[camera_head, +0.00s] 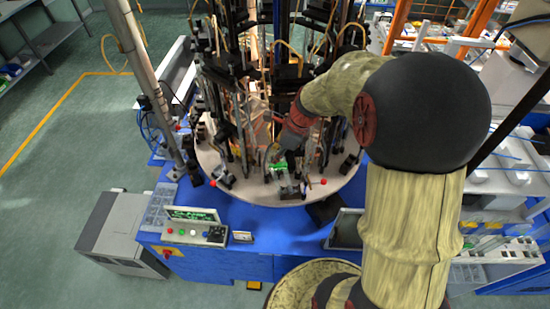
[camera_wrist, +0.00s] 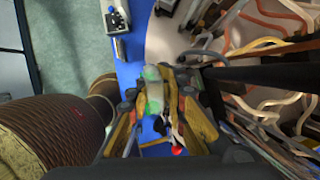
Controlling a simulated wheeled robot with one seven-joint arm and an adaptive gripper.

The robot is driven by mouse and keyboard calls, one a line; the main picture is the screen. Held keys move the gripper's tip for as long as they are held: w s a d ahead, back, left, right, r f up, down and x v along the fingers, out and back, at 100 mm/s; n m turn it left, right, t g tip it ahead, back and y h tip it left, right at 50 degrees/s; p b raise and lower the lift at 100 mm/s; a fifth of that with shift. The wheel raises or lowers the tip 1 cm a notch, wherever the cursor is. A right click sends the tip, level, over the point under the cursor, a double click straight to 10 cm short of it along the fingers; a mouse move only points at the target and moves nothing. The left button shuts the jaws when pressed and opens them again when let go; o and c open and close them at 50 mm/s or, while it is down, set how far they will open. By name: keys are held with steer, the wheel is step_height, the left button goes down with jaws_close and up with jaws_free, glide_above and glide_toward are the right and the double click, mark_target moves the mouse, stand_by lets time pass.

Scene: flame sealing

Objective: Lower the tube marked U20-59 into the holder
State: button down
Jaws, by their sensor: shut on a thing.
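My gripper (camera_head: 276,155) reaches down and left over the near part of the round machine plate. In the wrist view my gripper (camera_wrist: 154,108) has its yellowish fingers closed around a pale, translucent tube (camera_wrist: 153,88) with green parts. No marking on the tube can be read. In the head view a small green patch (camera_head: 279,167) shows at the fingertips; I cannot tell whether it is the tube or a fixture. A small grey fixture (camera_head: 290,189), which may be the holder, stands just below it near the plate's front edge. The tube's lower end is not clear.
The round pale plate (camera_head: 250,191) carries several dark upright stations with hoses, crowding the gripper. A blue cabinet (camera_head: 265,222) with a control panel (camera_head: 195,233) lies in front. Green floor is open at left.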

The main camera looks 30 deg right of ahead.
steer(key=shift+t+y+b, duration=0.6)
steer(key=shift+y+b, duration=1)
steer(key=shift+b, duration=0.55)
steer(key=shift+n+t+h+b, duration=0.4)
steer(key=shift+t+h+b, duration=0.5)
steer(key=shift+b, duration=1.2)
stand_by(0.4)
steer(key=shift+w+p, duration=0.45)
steer(key=shift+w, duration=0.4)
stand_by(0.6)
steer(key=shift+f+b, duration=0.5)
steer(key=shift+f, duration=0.25)
stand_by(1.1)
